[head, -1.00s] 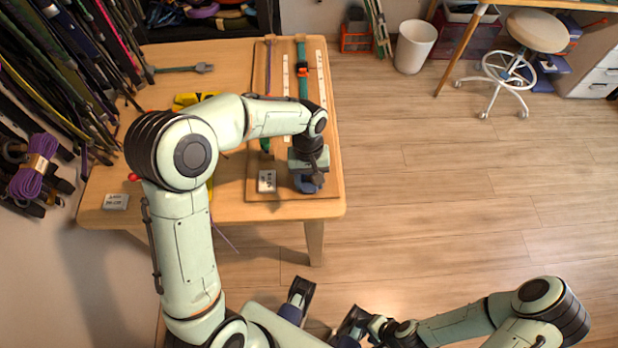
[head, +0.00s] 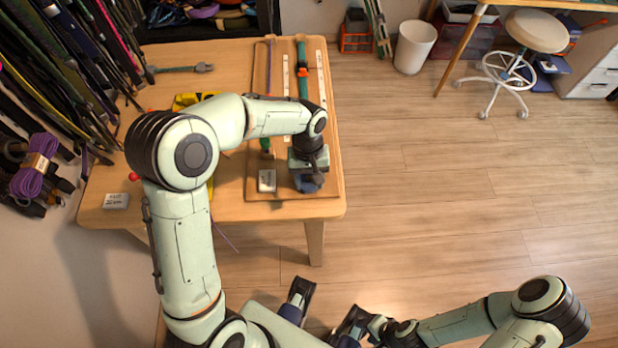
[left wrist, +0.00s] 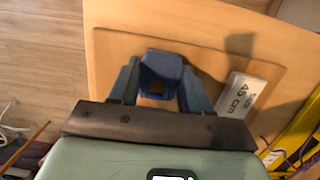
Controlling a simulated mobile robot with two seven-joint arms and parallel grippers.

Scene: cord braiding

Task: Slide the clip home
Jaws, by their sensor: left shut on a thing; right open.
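My left gripper (head: 310,184) is over the near end of the wooden board (head: 335,180). In the left wrist view, it (left wrist: 160,92) is shut on a dark blue piece (left wrist: 163,68), which looks like the clip. The piece sits between the two grey-blue fingers, with a small opening in its lower part. Whether it touches another part is hidden. A teal strap (head: 303,85) with a red-orange piece (head: 302,72) runs along the board towards my left gripper; its near end is hidden. My right gripper (head: 331,298) is open and empty, away from the table.
A white "45 cm" label block (left wrist: 241,95) lies beside my left gripper. White rulers (head: 323,80) flank the strap. A second label block (head: 116,201) and a wrench-like tool (head: 184,68) lie on the table (head: 225,210). Hanging cords (head: 60,70) crowd the left.

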